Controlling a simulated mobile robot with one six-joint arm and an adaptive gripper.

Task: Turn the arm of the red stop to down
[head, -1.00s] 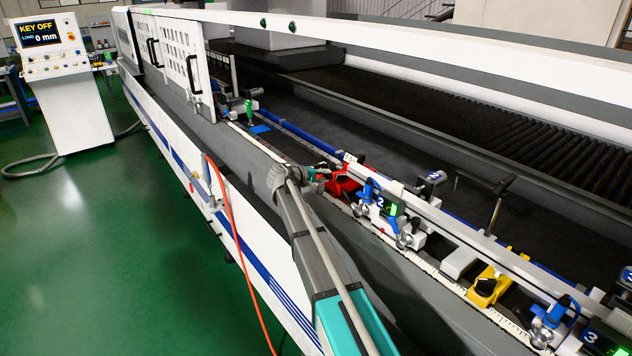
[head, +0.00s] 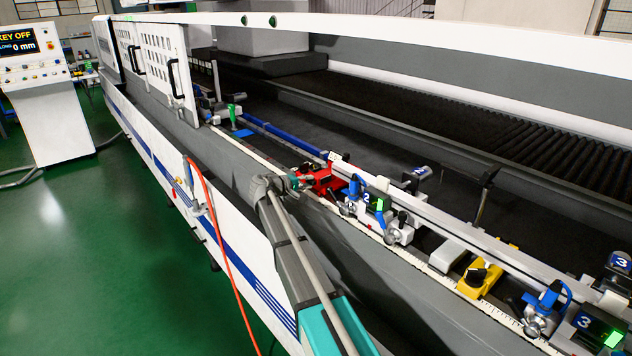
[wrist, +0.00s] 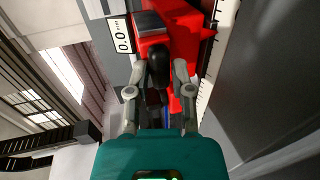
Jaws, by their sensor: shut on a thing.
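The red stop (head: 323,181) sits on the machine's long bed in the middle of the head view. It fills the top middle of the wrist view (wrist: 184,40). Its black arm (wrist: 158,68) lies between the two fingers of my gripper (wrist: 158,76), pointing back toward the gripper's palm in the wrist view. My gripper is shut on this arm. In the head view my gripper (head: 297,182) is at the near left side of the red stop, and my arm hides part of the contact.
A white label reading 0.0 (wrist: 122,36) is beside the red stop. A clamp marked 2 (head: 368,198) stands close to its right, with a yellow stop (head: 478,279) farther right. A long white rail (head: 440,223) runs behind them. The console (head: 45,110) reads KEY OFF.

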